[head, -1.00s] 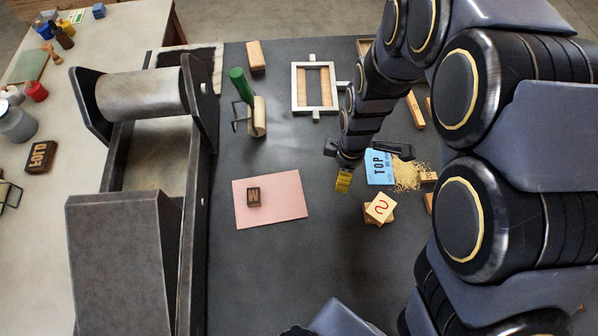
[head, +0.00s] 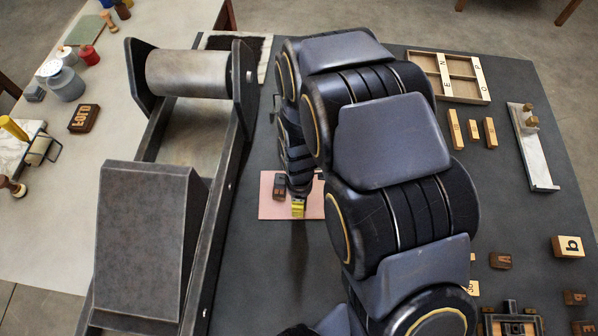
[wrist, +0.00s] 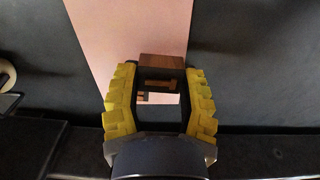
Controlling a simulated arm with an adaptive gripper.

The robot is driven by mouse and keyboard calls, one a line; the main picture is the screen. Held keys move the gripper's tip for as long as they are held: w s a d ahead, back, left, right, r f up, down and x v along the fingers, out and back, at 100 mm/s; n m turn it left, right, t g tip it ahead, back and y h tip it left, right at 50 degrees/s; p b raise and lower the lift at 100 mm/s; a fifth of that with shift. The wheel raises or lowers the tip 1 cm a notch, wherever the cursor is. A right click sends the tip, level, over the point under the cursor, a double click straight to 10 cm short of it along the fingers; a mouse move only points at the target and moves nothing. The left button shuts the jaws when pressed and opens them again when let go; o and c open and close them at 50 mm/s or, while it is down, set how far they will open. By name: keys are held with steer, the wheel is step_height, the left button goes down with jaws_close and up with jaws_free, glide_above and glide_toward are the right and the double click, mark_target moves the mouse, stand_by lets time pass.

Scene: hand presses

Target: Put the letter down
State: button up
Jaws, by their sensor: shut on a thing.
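My gripper (head: 298,210) is over the right part of the pink sheet (head: 267,208), its yellow fingers pointing down. In the wrist view the fingers (wrist: 160,75) are closed on a brown wooden letter block (wrist: 162,63) with the pink sheet (wrist: 125,25) beyond. The held block is hidden in the head view. I cannot tell whether it touches the sheet. Another dark letter block (head: 280,186) lies on the sheet, just left of my gripper.
A large press with a roller (head: 190,73) stands close on the left. At right are a divided letter case (head: 440,75), wooden strips (head: 473,130), a metal composing stick (head: 530,150) and loose letter blocks (head: 567,246). My arm covers the table's middle.

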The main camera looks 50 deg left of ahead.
steer(key=shift+f, duration=1.3)
steer(key=o, duration=0.8)
steer(key=shift+f, duration=0.1)
step_height(320, 180, up, 12)
steer(key=shift+r, duration=0.15)
